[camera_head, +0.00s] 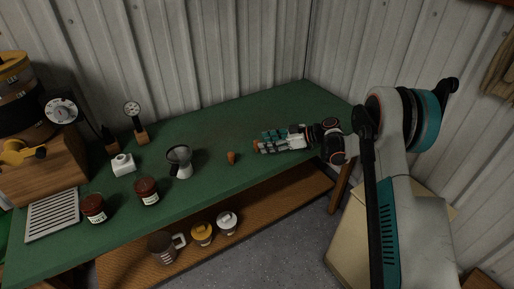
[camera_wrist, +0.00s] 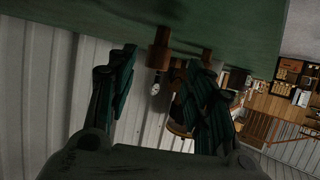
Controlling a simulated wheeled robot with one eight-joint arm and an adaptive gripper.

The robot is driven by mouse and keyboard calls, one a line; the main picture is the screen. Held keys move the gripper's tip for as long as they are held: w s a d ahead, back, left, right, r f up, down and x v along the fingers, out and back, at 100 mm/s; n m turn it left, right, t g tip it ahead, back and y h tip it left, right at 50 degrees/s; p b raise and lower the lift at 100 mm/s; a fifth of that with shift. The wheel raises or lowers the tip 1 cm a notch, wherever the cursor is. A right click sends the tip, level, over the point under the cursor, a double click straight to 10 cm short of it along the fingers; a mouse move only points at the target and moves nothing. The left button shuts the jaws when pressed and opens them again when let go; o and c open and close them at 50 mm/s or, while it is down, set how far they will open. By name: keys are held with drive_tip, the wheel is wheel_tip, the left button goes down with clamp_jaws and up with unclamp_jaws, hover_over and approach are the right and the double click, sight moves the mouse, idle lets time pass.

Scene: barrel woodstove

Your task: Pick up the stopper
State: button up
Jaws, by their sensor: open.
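A small brown stopper (camera_wrist: 159,48) stands on the green bench, wider at its free end than at its base; the wrist view is upside down. In the head view it is a small orange-brown spot (camera_head: 256,146) at my fingertips. My gripper (camera_head: 264,141) reaches in low from the right, just above the bench. It is open, with one finger on each side of the stopper in the wrist view (camera_wrist: 160,66), and shows a gap on both sides. A second small brown piece (camera_head: 231,157) stands farther left, partly behind a finger in the wrist view (camera_wrist: 207,57).
Mugs stand on the lower shelf (camera_head: 280,203). A corrugated wall (camera_head: 215,55) closes the back.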

sight(257, 142)
drive_tip(key=b+x, duration=0.2)
drive_tip(key=x, duration=0.3)
drive_tip(key=shift+w, duration=0.15)
drive_tip(key=shift+r, duration=0.1)
drive_tip(key=c, duration=0.9)
